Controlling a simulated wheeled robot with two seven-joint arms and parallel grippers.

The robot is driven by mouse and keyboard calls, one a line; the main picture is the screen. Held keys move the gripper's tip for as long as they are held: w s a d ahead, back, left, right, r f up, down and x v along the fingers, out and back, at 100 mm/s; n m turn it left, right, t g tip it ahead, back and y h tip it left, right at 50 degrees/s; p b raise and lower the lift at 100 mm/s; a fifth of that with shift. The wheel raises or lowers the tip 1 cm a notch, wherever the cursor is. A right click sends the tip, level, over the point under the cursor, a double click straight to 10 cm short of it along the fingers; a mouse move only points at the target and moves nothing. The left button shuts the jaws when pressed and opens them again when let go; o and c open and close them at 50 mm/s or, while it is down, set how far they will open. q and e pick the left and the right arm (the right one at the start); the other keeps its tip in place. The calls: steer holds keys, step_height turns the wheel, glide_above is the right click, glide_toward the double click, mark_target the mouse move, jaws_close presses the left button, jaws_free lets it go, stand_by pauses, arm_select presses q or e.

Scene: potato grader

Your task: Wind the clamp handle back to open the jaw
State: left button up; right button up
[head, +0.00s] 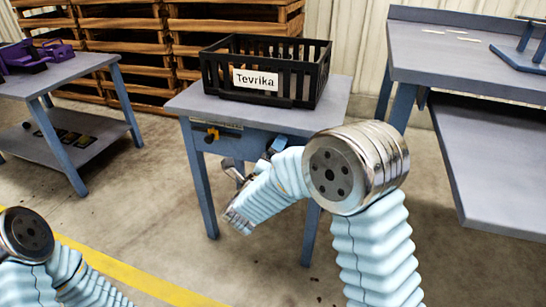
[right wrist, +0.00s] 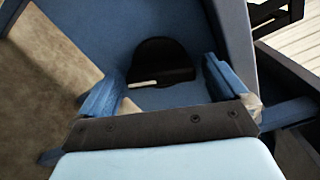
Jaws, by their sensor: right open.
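My right gripper (right wrist: 163,88) is open, with its two blue fingers apart and nothing held between them. Beyond the fingers, a black round-topped part (right wrist: 160,62) with a pale bar across it sits against a blue surface. I cannot tell whether this is part of the clamp. In the head view my right forearm reaches to the front of the middle table, and its fingers cannot be made out clearly. A small orange and black part (head: 212,134) is on that table's front edge. No clamp handle or jaw can be made out for certain. My left gripper is out of view.
A black crate labelled Tevrika (head: 266,72) stands on the middle table (head: 190,101). A left table (head: 66,68) carries purple items, and a larger bench (head: 435,50) stands right. Wooden pallets (head: 125,50) are stacked behind. Open floor lies between the tables.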

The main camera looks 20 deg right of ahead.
steer(key=c, duration=1)
steer(key=shift+n, duration=0.5)
steer(key=shift+n+p, duration=3.45)
steer(key=shift+n, duration=6.75)
steer(key=shift+a+f, duration=0.1)
